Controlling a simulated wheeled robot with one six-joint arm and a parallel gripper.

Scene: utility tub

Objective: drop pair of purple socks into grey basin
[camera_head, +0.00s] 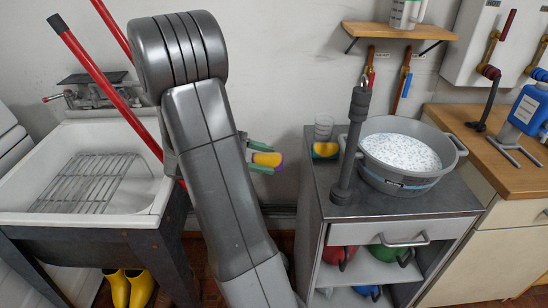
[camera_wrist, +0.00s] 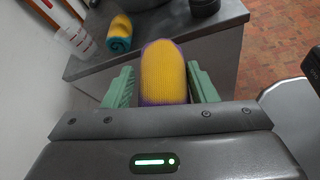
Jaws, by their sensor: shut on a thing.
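The pair of purple socks (camera_wrist: 164,72) is a rolled bundle, yellow on top with purple edges. It sits between the green fingers of my gripper (camera_wrist: 162,88), which is shut on it. In the head view the socks (camera_head: 267,159) and my gripper (camera_head: 262,156) are in the air, between the sink and the cart, left of the cart top. The grey basin (camera_head: 386,180) stands on the cart to the right, round with handles, and holds white speckled foam or water. The socks are apart from it.
A dark upright post (camera_head: 349,150) stands on the cart (camera_head: 400,207) in front of the basin's left side. A yellow and teal rolled bundle (camera_wrist: 119,36) and a clear cup (camera_head: 323,127) are at the cart's back left. A shelf (camera_head: 400,32) hangs above.

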